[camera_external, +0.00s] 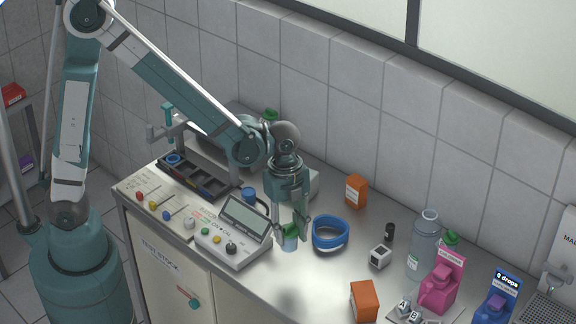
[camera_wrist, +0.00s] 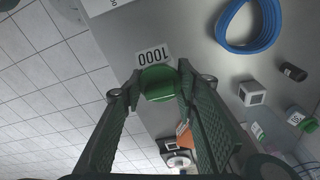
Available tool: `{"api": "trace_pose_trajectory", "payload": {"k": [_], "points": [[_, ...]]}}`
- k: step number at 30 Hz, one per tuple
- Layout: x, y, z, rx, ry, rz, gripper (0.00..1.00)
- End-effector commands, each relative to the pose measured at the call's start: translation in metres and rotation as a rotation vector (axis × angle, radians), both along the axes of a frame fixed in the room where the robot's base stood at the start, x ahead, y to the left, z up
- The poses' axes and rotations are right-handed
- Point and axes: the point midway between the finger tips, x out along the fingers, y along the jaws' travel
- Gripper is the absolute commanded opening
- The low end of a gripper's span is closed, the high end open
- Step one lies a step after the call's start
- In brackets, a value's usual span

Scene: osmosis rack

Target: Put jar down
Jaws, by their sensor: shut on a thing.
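The jar is small, with a pale blue-green body (camera_external: 289,244) and a green lid (camera_wrist: 158,82). My gripper (camera_external: 293,232) points down and is shut on it. In the wrist view, both dark green fingers (camera_wrist: 158,92) close on either side of the lid. The jar hangs near the front edge of the steel counter (camera_external: 340,280), right of the grey control console. A soft dark shadow lies on the counter below it, apart from the jar. A white "1000" label (camera_wrist: 153,55) shows just beyond the lid. The fingers partly hide the jar.
The console (camera_external: 238,235) stands close left of the jar, and a blue ring (camera_external: 330,234) close right. A white cube (camera_external: 380,256), orange boxes (camera_external: 364,301), a grey bottle (camera_external: 424,250) and a pink jug (camera_external: 438,291) stand farther right. Bare counter lies below and right of the jar.

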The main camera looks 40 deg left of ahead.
Motion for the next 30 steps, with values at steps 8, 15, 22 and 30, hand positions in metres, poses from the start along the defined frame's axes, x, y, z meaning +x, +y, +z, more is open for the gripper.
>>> {"api": "trace_pose_trajectory", "payload": {"k": [8, 15, 22, 30], "points": [[0.000, 0.000, -0.032, 0.000, 0.000, 0.000, 0.18], [0.000, 0.000, -0.048, 0.000, 0.000, 0.000, 0.18], [0.000, 0.000, -0.049, 0.000, 0.000, 0.000, 0.18], [0.000, 0.000, -0.054, 0.000, 0.000, 0.000, 0.18]]}}
